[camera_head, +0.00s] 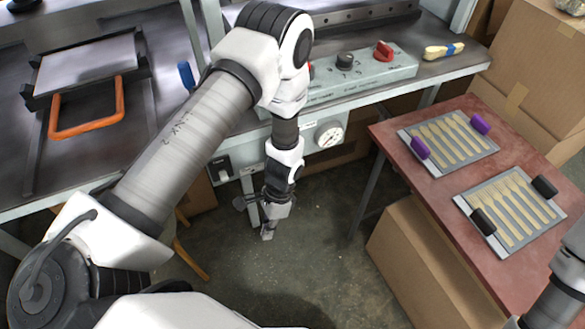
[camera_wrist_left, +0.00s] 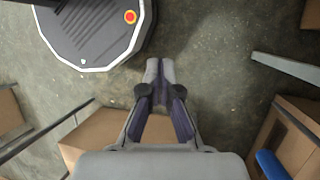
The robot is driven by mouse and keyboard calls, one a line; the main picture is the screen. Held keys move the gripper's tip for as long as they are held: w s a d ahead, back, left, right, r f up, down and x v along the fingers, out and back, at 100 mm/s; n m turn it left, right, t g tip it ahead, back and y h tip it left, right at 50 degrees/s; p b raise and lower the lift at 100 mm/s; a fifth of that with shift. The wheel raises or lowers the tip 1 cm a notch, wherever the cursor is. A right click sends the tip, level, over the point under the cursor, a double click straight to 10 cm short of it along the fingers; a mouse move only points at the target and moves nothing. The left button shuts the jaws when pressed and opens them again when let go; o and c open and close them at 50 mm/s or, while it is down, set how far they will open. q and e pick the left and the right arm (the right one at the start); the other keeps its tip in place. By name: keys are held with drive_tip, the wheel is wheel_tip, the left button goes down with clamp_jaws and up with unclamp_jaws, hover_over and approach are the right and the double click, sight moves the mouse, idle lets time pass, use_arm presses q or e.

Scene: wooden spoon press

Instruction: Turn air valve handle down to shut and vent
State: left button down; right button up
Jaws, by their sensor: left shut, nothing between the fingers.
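A blue handle (camera_head: 187,75), which looks like the air valve handle, stands roughly upright at the bench, left of my left arm. A blue piece (camera_wrist_left: 270,165), probably the same handle, shows at the lower right edge of the left wrist view. My left gripper (camera_head: 267,232) hangs below the bench's front edge, pointing down over the floor, well apart from the blue handle. In the left wrist view its fingers (camera_wrist_left: 160,72) are shut with nothing between them. The valve body is hard to make out. My right arm shows at the lower right, but its gripper is out of view.
A white dial gauge (camera_head: 329,135) sits below the control box (camera_head: 360,72) with red and black knobs. An orange handle (camera_head: 88,110) juts out at left. Cardboard boxes (camera_head: 430,262) stand below; the middle floor is clear.

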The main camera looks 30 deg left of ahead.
use_arm(q)
drive_tip(key=w+d+r+m+t+y+b, duration=0.1)
drive_tip(key=w+r+t, duration=0.1)
drive_tip(key=w+r, duration=0.6)
drive_tip(key=w+r+m+t, duration=0.15)
drive_tip(key=w+r, duration=0.35)
drive_tip(key=w, duration=0.8)
drive_tip(key=s+a+f+p, duration=0.1)
drive_tip(key=a+f, duration=0.1)
drive_tip(key=f, duration=0.3)
drive_tip(key=s+a+f+p, duration=0.1)
drive_tip(key=s+a+f, duration=0.1)
drive_tip(key=f, duration=0.3)
drive_tip(key=shift+s+f, duration=0.25)
drive_tip(key=shift+a+n, duration=0.1)
drive_tip(key=shift+n, duration=0.15)
